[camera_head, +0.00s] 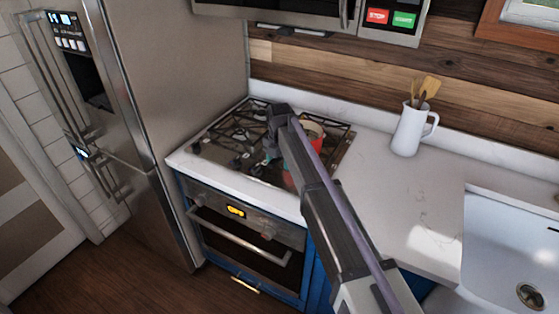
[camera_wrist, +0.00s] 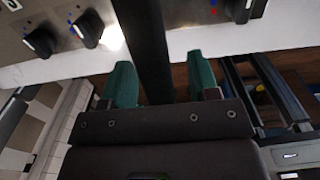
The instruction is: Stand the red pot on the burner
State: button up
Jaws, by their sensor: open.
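The red pot (camera_head: 313,131) shows in the head view at the right side of the gas cooktop (camera_head: 237,143), partly hidden behind my arm. Its rim and pale inside show. My gripper (camera_head: 271,154) is over the front middle of the cooktop, left of the pot, largely hidden by its own wrist. In the wrist view my gripper (camera_wrist: 163,76) has its two teal fingers apart. A long dark bar (camera_wrist: 145,40) runs between them; it looks like a pot handle, but I cannot tell for sure. Which burner the pot is over is hidden.
A white jug (camera_head: 410,131) with wooden utensils stands on the counter right of the cooktop. A sink (camera_head: 515,240) is at the far right. A tall fridge (camera_head: 170,80) borders the left. A microwave (camera_head: 280,12) hangs above. The oven handle (camera_head: 237,236) juts out in front.

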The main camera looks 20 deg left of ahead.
notch_tip(320, 180, up, 11)
jog(key=p, duration=1.1)
jog(key=shift+f, duration=0.15)
